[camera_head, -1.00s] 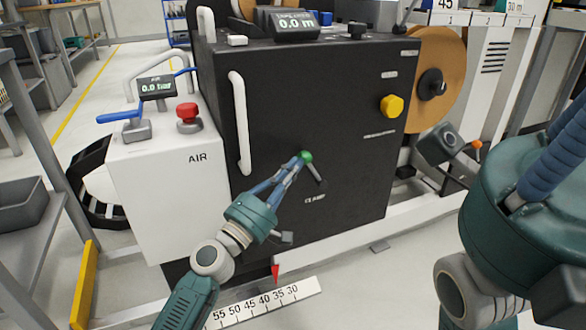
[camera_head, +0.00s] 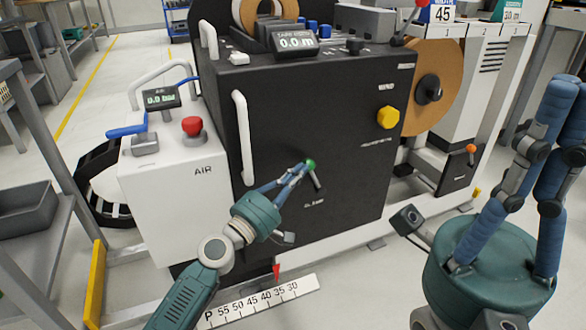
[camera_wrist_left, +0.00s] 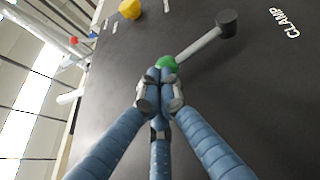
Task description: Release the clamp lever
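The clamp lever is a short grey rod (camera_wrist_left: 200,47) with a green knob at one end and a black hub at the other. It sits on the machine's black front panel above the word CLAMP. In the head view the green knob (camera_head: 310,163) is at the upper end and the rod slants down to the right. My left gripper (camera_head: 303,168) has its fingers drawn together on the green knob, which shows just past the fingertips in the left wrist view (camera_wrist_left: 160,85).
A white handle (camera_head: 243,138) stands left of the lever. A white AIR cabinet (camera_head: 170,190) carries a red button (camera_head: 192,126). A yellow knob (camera_head: 388,117) is to the right. A number scale (camera_head: 258,300) lies low in front. Open floor lies between the arms.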

